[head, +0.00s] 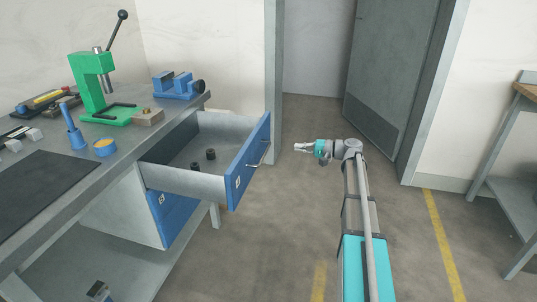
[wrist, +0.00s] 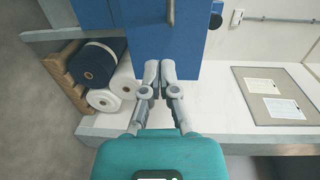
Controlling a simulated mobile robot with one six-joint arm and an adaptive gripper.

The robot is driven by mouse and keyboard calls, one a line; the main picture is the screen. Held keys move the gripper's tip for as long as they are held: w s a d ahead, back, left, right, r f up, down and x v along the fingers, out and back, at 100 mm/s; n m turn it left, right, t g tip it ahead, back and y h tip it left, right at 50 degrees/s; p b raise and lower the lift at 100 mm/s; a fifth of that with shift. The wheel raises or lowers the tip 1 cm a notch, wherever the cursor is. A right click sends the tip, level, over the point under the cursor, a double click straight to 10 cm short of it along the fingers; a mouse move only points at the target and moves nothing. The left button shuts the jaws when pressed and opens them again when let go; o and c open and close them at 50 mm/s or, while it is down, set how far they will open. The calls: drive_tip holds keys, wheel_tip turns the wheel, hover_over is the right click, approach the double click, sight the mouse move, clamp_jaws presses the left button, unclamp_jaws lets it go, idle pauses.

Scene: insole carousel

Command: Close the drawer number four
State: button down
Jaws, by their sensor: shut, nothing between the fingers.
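A drawer with a blue front (head: 249,163) stands pulled out from under the workbench, with its grey inside exposed. Its front carries a bar handle (head: 259,158) and a small label plate too small to read. A lower blue drawer (head: 173,212) sits in the cabinet below, with its own label unreadable. My gripper (head: 298,148) is shut and empty, to the right of the open drawer's front and apart from it. In the wrist view my gripper (wrist: 159,68) points at a blue panel (wrist: 138,40) with a grey bar; I cannot tell for sure whether it is this drawer.
Small dark parts (head: 203,158) lie in the open drawer. The bench (head: 125,145) bears a green press (head: 96,85) and a blue vise (head: 176,85). The wrist view shows rolls (wrist: 98,68) and a board with papers (wrist: 268,110). The floor around my arm is clear.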

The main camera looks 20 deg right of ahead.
sight(268, 142)
drive_tip(key=shift+w+d+f+t+b, duration=0.2)
drive_tip(key=shift+d+t+b, duration=0.1)
drive_tip(key=shift+d, duration=0.3)
drive_tip(key=shift+w+d+f+t+b, duration=0.2)
drive_tip(key=shift+d+b, duration=0.1)
drive_tip(key=shift+d, duration=0.3)
drive_tip(key=shift+a, duration=0.1)
drive_tip(key=x, duration=1.3)
drive_tip(key=shift+w+a+r, duration=0.15)
drive_tip(key=shift+a+r, duration=0.05)
drive_tip(key=shift+a, duration=0.15)
drive_tip(key=shift+w, duration=0.2)
